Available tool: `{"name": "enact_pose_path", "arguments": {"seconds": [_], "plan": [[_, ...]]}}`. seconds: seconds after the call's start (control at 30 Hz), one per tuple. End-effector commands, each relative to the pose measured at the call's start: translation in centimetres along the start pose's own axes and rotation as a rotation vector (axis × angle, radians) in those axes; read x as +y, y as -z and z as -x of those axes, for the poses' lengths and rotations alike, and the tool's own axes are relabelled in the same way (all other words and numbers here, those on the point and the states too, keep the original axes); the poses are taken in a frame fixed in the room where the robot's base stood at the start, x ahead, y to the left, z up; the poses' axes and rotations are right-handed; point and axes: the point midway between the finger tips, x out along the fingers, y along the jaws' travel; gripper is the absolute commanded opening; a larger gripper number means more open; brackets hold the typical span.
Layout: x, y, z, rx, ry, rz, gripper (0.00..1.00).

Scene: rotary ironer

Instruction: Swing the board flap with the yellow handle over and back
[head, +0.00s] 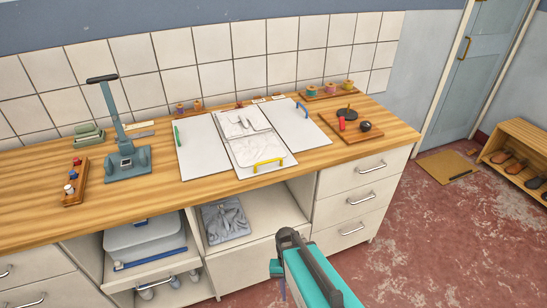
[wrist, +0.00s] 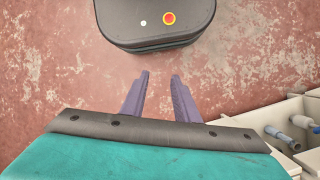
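The board flap with the yellow handle (head: 268,162) lies flat in the middle of a board set on the wooden counter. The flap (head: 262,148) is pale, with grey shapes on it, and its handle is at the front edge. A white panel with a green handle (head: 177,136) lies to its left. A white panel with a blue handle (head: 302,108) lies to its right. My gripper (wrist: 160,85) is open and empty in the wrist view, pointing over the red floor. In the head view my teal arm is low, in front of the counter and well away from the yellow handle.
A grey-blue press (head: 127,160) with a tall lever stands left on the counter (head: 30,215). A square wooden tray (head: 362,133) stands at the right. An open compartment below holds a folded grey cloth (head: 226,220). A drawer with a grey bin (head: 145,238) is pulled out.

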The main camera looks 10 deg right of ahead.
Motion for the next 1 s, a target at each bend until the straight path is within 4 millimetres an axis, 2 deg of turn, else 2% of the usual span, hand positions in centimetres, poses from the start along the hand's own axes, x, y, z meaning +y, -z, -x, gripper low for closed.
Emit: {"name": "enact_pose_path", "arguments": {"seconds": [0.2, 0.5, 0.8, 1.0], "plan": [[-0.9, 3.3, 5.7, 0.058, 0.024, -0.132, 0.28], [-1.8, 6.7, 13.9, 0.129, 0.068, -0.321, 0.28], [-2.3, 8.9, 22.7, 0.194, 0.126, -0.508, 0.28], [-2.5, 9.8, 28.8, 0.231, 0.171, -0.632, 0.28]]}}
